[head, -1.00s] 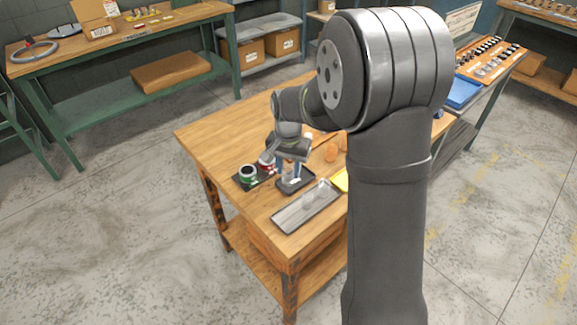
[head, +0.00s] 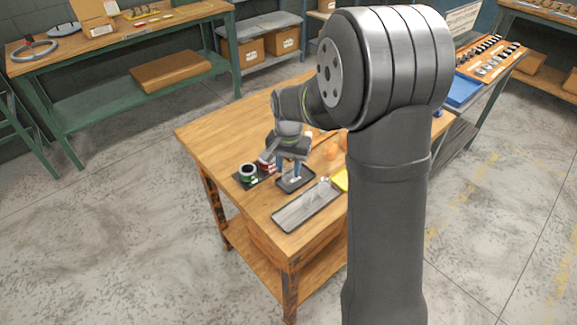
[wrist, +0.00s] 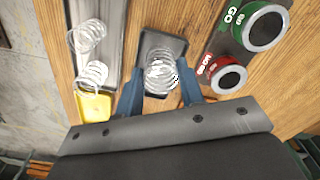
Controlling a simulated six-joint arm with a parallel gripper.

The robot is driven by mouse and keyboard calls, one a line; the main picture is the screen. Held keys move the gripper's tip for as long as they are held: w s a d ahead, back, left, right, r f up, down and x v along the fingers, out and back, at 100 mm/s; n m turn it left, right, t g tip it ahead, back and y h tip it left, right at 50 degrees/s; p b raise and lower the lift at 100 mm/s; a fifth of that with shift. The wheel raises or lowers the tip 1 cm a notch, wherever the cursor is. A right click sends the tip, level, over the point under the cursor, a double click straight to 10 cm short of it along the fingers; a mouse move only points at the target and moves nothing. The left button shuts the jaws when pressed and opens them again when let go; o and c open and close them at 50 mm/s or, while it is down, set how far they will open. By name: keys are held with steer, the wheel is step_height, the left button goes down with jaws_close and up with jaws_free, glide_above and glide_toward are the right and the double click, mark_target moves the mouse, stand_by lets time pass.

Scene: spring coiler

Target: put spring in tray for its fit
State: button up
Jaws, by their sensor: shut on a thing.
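My gripper (wrist: 160,88) has its two blue fingers on either side of a wire spring (wrist: 161,70) and is shut on it. The spring is over the small dark tray (wrist: 152,42); I cannot tell whether it touches the tray floor. In the head view my gripper (head: 289,169) points down at the same small tray (head: 296,186), and the held spring is too small to make out. A long grey tray (head: 300,213) lies beside it; in the wrist view this tray (wrist: 110,72) has two loose springs, one (wrist: 88,36) and another (wrist: 93,76).
A green GO ring gauge (wrist: 264,27) and a red NO GO ring gauge (wrist: 226,75) sit on a dark base beside the small tray. A yellow tray (wrist: 94,106) adjoins the long tray's end. The wooden table's (head: 205,133) far left is clear.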

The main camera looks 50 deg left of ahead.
steer(key=shift+f, duration=0.85)
stand_by(0.8)
steer(key=o, duration=0.8)
steer(key=shift+o, duration=0.6)
steer(key=shift+o, duration=1.2)
steer(key=shift+r, duration=0.1)
